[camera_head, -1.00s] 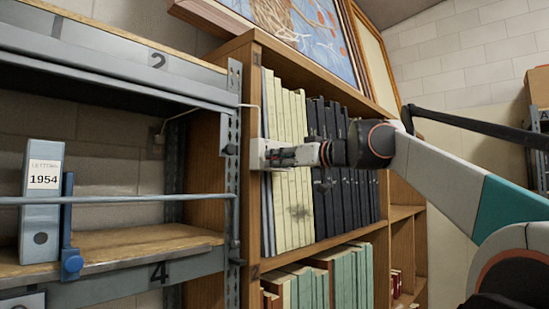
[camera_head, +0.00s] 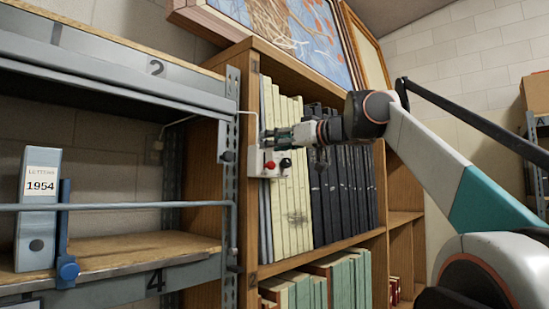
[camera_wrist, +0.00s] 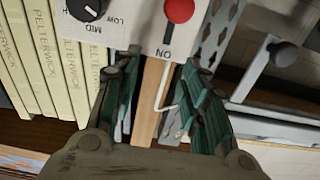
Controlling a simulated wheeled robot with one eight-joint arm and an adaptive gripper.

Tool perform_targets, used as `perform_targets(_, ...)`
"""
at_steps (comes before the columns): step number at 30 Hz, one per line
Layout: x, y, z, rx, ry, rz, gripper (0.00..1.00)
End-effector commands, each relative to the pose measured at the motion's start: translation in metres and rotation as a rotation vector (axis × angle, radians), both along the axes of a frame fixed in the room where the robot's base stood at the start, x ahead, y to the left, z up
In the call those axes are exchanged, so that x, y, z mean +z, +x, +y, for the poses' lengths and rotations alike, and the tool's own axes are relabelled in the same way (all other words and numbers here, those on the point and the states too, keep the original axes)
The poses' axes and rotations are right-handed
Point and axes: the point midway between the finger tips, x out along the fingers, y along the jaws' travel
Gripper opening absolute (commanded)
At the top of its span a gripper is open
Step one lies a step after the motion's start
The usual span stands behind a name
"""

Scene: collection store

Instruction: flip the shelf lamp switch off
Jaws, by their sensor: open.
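A white switch box (camera_head: 265,157) is fixed at the front left upright of the wooden bookcase. It carries a red ball-ended lever (camera_head: 270,166) and a black knob (camera_head: 286,163). In the wrist view, the red lever (camera_wrist: 178,12) is at the top, with an upside-down "ON" label (camera_wrist: 163,53) near its stem. A dial (camera_wrist: 86,8) marked MID and LOW is beside it. My gripper (camera_head: 274,135) is just above the lever, apart from it. In the wrist view, its green-padded fingers (camera_wrist: 157,66) are open with nothing held between them.
Cream volumes (camera_head: 285,210) and dark volumes (camera_head: 340,200) stand close behind and right of the box. A grey metal rack (camera_head: 229,140) is close on the left, with a rail and a binder (camera_head: 38,215). Framed pictures (camera_head: 290,30) lean on top of the bookcase.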

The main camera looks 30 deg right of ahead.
Motion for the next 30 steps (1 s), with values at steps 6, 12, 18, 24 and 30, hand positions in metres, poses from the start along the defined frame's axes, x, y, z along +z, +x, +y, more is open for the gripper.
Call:
perform_targets(6,0.023,0.0,0.0,0.0,0.0,0.0,0.4)
perform_targets(12,0.03,0.0,0.0,0.0,0.0,0.0,0.4)
perform_targets(18,0.03,0.0,0.0,0.0,0.0,0.0,0.4)
perform_targets(24,0.03,0.0,0.0,0.0,0.0,0.0,0.4)
perform_targets(30,0.026,-0.001,-0.003,-0.003,0.002,0.01,0.4)
